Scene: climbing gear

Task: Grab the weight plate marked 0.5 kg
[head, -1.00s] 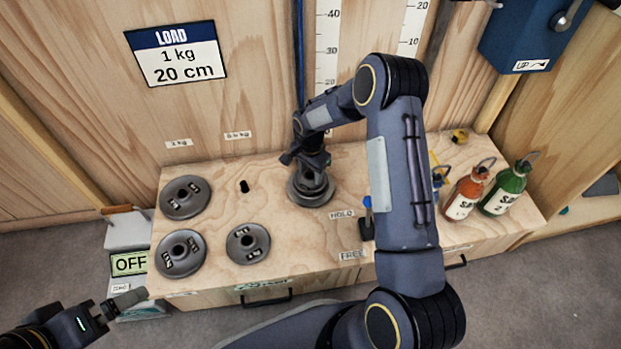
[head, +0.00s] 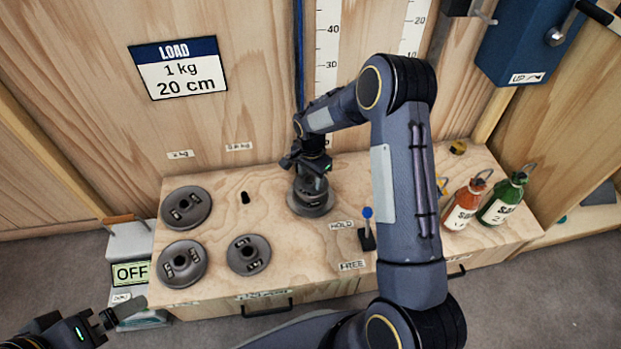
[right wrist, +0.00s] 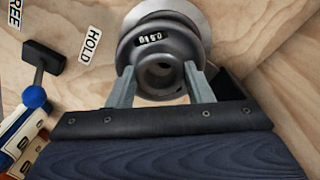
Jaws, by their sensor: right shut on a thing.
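The weight plate marked 0.5 kg (right wrist: 150,58) is a round grey piece with a raised hub, and its label shows in the right wrist view. In the head view a dark round disc (head: 310,203) lies on the wooden bench top at the back, partly covered by my right gripper (head: 308,168). In the right wrist view my right gripper (right wrist: 158,88) points at the plate, with one finger on each side of the hub, shut on it. My left gripper (head: 122,312) is at the lower left, away from the plates; its jaw gap is unclear.
Several dark plates (head: 186,208) lie on the bench's left. A blue-knobbed lever (head: 367,226) between HOLD and FREE labels is right of the disc. Orange (head: 462,209) and green (head: 500,203) bottles stand at right. A LOAD sign hangs behind.

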